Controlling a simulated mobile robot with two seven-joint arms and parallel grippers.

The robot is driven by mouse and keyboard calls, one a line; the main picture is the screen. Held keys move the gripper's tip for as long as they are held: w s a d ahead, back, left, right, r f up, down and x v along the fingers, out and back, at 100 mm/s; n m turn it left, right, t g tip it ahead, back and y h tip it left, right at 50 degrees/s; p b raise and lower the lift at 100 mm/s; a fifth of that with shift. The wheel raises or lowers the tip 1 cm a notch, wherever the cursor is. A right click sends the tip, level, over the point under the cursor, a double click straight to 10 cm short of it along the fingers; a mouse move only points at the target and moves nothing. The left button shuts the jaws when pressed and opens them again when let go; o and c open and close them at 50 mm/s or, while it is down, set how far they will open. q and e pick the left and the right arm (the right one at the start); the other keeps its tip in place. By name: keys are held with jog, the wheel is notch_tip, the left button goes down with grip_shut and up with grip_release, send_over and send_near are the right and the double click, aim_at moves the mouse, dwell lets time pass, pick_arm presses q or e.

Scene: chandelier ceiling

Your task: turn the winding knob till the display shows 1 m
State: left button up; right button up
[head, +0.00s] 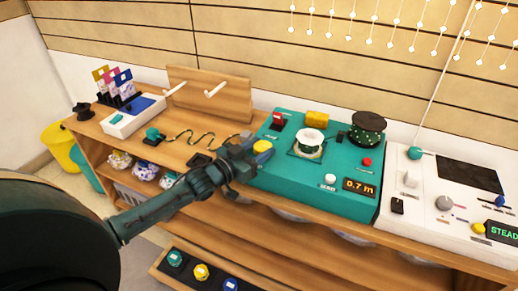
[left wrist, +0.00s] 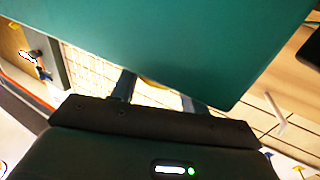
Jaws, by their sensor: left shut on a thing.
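The teal winding machine (head: 310,185) stands on the wooden bench. Its display (head: 360,187) reads 0.7 m. The yellow winding knob (head: 263,146) is at the machine's left end. My left gripper (head: 252,155) is at the knob and shut on it. In the left wrist view, a sliver of the yellow knob (left wrist: 152,83) shows between the two fingers (left wrist: 160,94), and the teal machine body (left wrist: 180,40) hides much of the scene. A white spool (head: 310,137) sits on top of the machine. My right gripper is not in view.
A white console (head: 440,205) with a dark screen stands right of the machine. Left on the bench are a green wavy cord (head: 205,137), a small white device (head: 133,116) and a wooden board with pegs (head: 208,95). Shelves below hold several small items.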

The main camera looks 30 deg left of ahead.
pick_arm(q)
jog(key=m+g+h, duration=0.1)
jog(key=h, duration=0.1)
jog(key=m+h+b, duration=0.1)
jog(key=shift+w+a+m+g+h, duration=0.15)
jog(key=shift+a+m+g+h, duration=0.15)
jog(key=shift+g+h, duration=0.1)
jog(key=shift+m+g+h+b, duration=0.8)
jog(key=shift+m+h, duration=0.1)
jog(key=shift+h, duration=0.2)
jog(key=shift+w+m+g+h, duration=0.1)
jog(key=shift+m+g+h, duration=0.6)
jog(key=shift+g+h, duration=0.1)
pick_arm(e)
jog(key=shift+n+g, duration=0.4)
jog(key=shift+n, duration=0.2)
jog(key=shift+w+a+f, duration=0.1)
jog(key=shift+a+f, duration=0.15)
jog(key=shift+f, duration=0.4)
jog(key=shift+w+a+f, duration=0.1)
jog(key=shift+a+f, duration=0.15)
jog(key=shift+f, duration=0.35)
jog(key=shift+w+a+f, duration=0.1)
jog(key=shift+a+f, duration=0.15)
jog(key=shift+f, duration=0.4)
pick_arm(q)
jog(key=o, duration=1)
